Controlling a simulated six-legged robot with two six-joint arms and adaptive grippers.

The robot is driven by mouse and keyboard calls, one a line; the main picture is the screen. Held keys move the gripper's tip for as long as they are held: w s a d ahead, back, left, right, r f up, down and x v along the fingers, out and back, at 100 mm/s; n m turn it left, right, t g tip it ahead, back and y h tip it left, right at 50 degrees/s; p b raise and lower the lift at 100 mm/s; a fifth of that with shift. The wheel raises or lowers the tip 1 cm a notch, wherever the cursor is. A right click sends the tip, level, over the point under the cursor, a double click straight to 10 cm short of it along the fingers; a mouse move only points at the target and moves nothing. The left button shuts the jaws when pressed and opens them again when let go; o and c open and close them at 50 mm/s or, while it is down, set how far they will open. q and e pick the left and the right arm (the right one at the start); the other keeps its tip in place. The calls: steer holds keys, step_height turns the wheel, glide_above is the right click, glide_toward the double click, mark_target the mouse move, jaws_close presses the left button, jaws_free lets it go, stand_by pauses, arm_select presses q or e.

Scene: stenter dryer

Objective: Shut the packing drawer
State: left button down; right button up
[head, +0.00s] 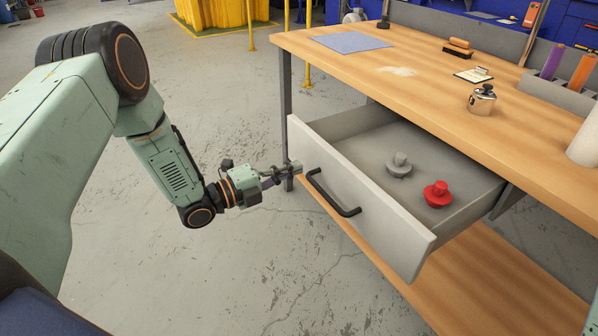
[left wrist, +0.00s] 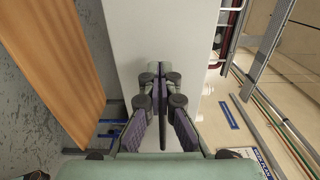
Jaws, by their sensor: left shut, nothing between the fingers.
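The packing drawer (head: 345,185) is pulled out from under the workbench, with its pale grey front facing me and a black bar handle (head: 332,195) on it. Inside lie a grey knobbed piece (head: 399,165) and a red knobbed piece (head: 438,194). My left gripper (head: 291,168) is shut and empty, its tips at the left end of the drawer front, beside the handle and not around it. Whether the tips touch the front I cannot tell. In the left wrist view the shut fingers (left wrist: 159,80) point at the pale drawer front (left wrist: 150,30). My right gripper is out of view.
The wooden workbench (head: 430,85) carries a blue cloth (head: 350,43), a small metal pot (head: 482,100) and a white roll (head: 584,142). A lower wooden shelf (head: 470,285) lies below the drawer. The floor (head: 240,290) in front is clear.

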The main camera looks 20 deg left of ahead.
arm_select(q)
steer(key=shift+x, duration=1.05)
steer(key=shift+w+d+b, duration=0.1)
steer(key=shift+d+b, duration=0.05)
steer(key=shift+b, duration=0.15)
steer(key=shift+d, duration=0.1)
